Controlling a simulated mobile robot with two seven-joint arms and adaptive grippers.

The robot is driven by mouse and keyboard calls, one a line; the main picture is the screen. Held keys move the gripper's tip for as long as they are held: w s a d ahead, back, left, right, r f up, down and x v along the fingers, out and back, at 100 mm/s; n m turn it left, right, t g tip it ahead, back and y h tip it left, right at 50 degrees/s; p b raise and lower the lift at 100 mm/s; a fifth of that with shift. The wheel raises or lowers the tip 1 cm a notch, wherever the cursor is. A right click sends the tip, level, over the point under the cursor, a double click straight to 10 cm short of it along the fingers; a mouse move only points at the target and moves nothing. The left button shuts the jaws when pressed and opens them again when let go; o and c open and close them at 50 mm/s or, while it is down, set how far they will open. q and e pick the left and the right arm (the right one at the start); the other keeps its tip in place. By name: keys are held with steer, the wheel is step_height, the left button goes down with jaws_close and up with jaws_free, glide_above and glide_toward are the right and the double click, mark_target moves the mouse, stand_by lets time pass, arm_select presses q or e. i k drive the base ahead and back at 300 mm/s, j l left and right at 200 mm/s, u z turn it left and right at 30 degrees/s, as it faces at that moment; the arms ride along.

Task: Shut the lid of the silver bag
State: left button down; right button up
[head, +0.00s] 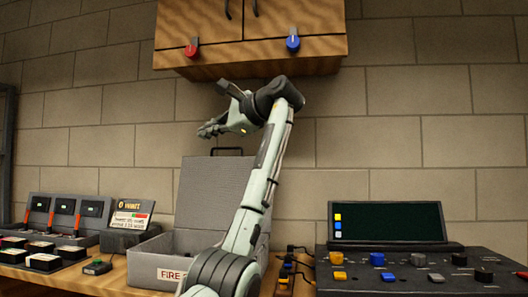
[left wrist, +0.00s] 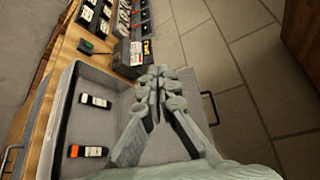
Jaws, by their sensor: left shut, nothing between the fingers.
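The silver bag (head: 180,245) is a grey case on the wooden bench, with a label on its front that starts with "FIRE". Its lid (head: 208,190) stands up open at the back, with a dark handle (head: 228,151) on its top edge. My left gripper (head: 207,130) is shut and empty, above the lid and a little left of the handle in the head view. In the left wrist view, the shut fingers (left wrist: 158,78) are over the open bag (left wrist: 115,80). My left arm hides the bag's right part. My right gripper is out of view.
Two small battery-like items (left wrist: 95,101) (left wrist: 88,151) lie in the bag. A wooden cabinet (head: 250,55) hangs above my left gripper. A charger rack (head: 65,215) stands left, and a control console (head: 400,260) stands right. The brick wall is behind.

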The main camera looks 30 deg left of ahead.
mark_target(212, 189)
steer(key=i, duration=1.15)
